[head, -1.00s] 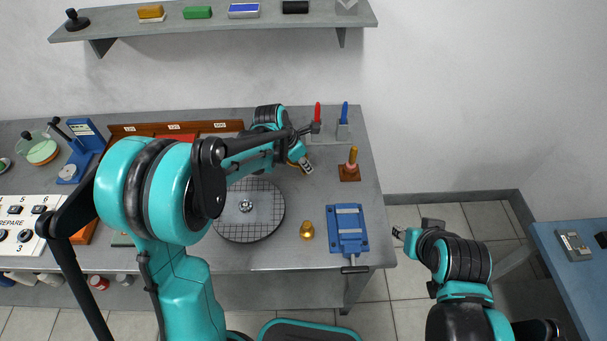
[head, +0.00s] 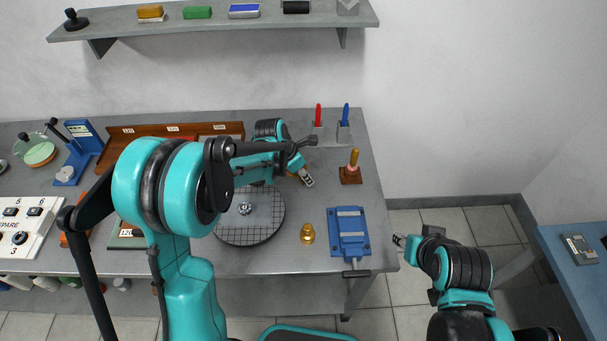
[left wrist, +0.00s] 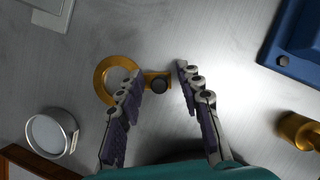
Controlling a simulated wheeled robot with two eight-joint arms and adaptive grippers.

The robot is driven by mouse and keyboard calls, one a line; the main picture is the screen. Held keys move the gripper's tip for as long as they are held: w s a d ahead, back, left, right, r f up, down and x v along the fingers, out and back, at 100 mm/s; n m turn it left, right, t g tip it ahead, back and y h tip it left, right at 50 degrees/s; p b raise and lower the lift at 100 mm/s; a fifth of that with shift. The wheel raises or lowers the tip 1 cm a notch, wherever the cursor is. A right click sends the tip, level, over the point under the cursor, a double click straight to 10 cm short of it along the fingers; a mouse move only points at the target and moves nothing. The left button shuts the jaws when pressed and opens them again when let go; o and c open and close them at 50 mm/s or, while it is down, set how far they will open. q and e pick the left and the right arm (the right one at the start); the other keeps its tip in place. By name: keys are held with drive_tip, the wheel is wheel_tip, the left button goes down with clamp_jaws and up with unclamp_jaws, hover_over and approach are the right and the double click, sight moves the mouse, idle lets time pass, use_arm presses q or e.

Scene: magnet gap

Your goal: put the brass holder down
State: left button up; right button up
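The brass holder (left wrist: 115,79) is a flat ring with a short handle bearing a dark round knob, seen in the left wrist view over the grey bench top. My left gripper (left wrist: 159,74) has its fingers spread on either side of the handle, with a gap at the right finger. The left finger covers part of the ring. In the head view, my left gripper (head: 307,180) is low over the bench behind the turntable, with a bit of brass beside it. My right gripper (head: 399,241) is off the bench's right end, too small to read.
The turntable (head: 262,222), brass weight (head: 307,234) and blue vise (head: 338,245) stand in front of my left gripper. A wooden-based peg (head: 350,176) is to its right, with red and blue upright tools behind. A silver round cup (left wrist: 51,133) lies near the holder.

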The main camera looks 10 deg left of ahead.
use_arm(q)
drive_tip(key=shift+r, duration=0.15)
drive_tip(key=shift+r, duration=0.35)
drive_tip(key=p+v, duration=0.4)
drive_tip(key=v, duration=0.6)
drive_tip(key=s+a+r+m+t+y, duration=0.1)
drive_tip(key=s+a+r+m+t, duration=0.1)
drive_tip(key=s+m, duration=0.8)
drive_tip(key=s+a+r+m+t+y, duration=0.2)
drive_tip(key=s+r+m, duration=0.2)
drive_tip(key=s+m, duration=0.7)
drive_tip(key=shift+a+m, duration=0.25)
drive_tip(key=shift+m, duration=2.55)
drive_tip(key=shift+s, duration=0.1)
